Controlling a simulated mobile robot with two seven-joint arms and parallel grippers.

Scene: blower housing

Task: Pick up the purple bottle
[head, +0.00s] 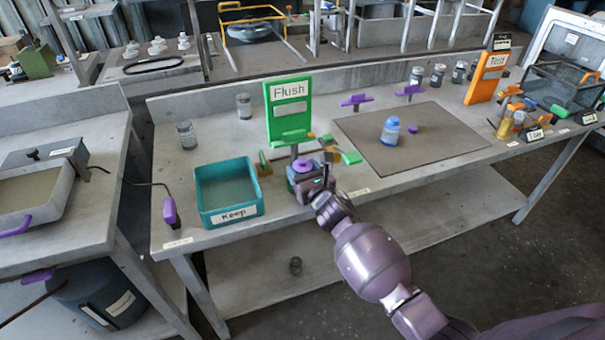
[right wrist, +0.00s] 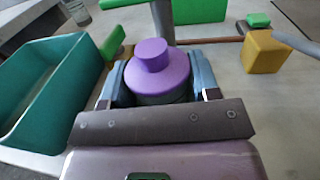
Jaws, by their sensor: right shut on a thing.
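The purple bottle (right wrist: 158,70) has a purple cap and shoulder with a darker body below. In the right wrist view it stands upright between the two fingers of my right gripper (right wrist: 160,90), which is shut on it. In the head view its purple top (head: 302,165) shows at my right gripper (head: 308,182), just right of the teal bin and in front of the green sign. The gripper hides most of its body, and I cannot tell whether its base touches the bench. My left gripper is not in view.
The teal Keep bin (head: 232,219) stands close left of the bottle. The green Flush sign (head: 289,112) stands behind, with a yellow block (right wrist: 267,52) beside a pipe. Bench space left of the bin is mostly clear.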

